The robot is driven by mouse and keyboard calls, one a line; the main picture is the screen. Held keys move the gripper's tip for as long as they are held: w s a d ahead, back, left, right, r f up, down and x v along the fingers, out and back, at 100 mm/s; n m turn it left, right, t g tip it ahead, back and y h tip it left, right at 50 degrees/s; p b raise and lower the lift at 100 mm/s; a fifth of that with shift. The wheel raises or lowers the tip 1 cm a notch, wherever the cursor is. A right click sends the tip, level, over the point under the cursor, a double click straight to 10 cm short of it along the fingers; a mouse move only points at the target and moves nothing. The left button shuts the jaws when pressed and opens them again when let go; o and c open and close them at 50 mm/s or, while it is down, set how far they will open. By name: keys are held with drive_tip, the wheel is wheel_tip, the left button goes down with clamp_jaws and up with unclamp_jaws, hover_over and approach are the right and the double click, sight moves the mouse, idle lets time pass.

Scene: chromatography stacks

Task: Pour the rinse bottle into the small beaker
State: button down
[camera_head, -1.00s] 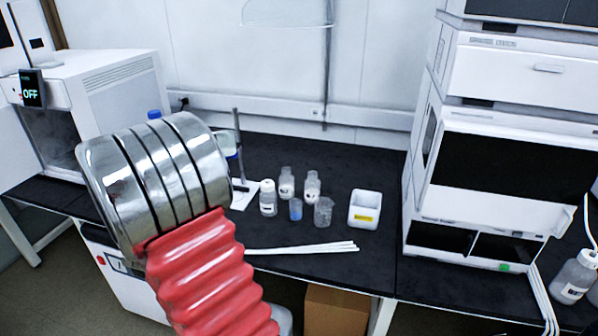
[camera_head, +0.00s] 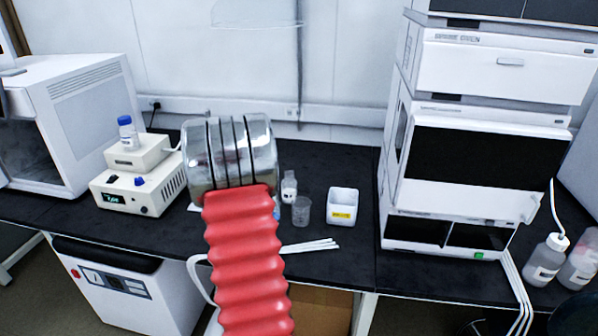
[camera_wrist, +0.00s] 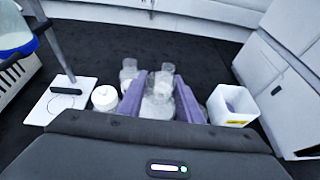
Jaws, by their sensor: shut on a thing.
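My arm covers my gripper in the head view. In the wrist view the purple fingers of my gripper (camera_wrist: 158,100) are shut on a clear vessel (camera_wrist: 157,106). I cannot tell whether it is the rinse bottle; its lower part is hidden by my gripper. A white-capped bottle (camera_wrist: 105,98) stands left of the fingers, and a clear bottle (camera_wrist: 130,72) stands behind them. In the head view a clear bottle (camera_head: 289,187) with a label and a clear beaker (camera_head: 301,211) stand just right of my arm. Other vessels there are hidden behind my arm.
A white box (camera_head: 343,207) with a yellow label stands to the right, before a tall white instrument stack (camera_head: 482,130). White rods (camera_head: 308,246) lie near the front edge. A stirrer-like device (camera_head: 138,180) with a blue-capped bottle stands left. A stand base (camera_wrist: 68,95) is left of the fingers.

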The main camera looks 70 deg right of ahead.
drive_tip(key=s+d+m+g, duration=0.1)
drive_tip(key=s+d, duration=0.5)
drive_tip(key=s, duration=0.3)
drive_tip(key=shift+r+m+g, duration=0.15)
drive_tip(key=shift+m+g, duration=0.15)
drive_tip(key=shift+g, duration=0.1)
drive_tip(key=shift+w+d, duration=0.1)
drive_tip(key=w+n, duration=0.1)
drive_tip(key=w+n+g, duration=0.1)
drive_tip(key=w+g+h, duration=0.1)
drive_tip(key=shift+a+r+n, duration=0.2)
drive_tip(key=shift+a+n, duration=0.1)
drive_tip(key=shift+n, duration=0.1)
drive_tip(key=shift+w, duration=0.1)
drive_tip(key=shift+w+a+f+n, duration=0.1)
drive_tip(key=shift+w+n, duration=0.2)
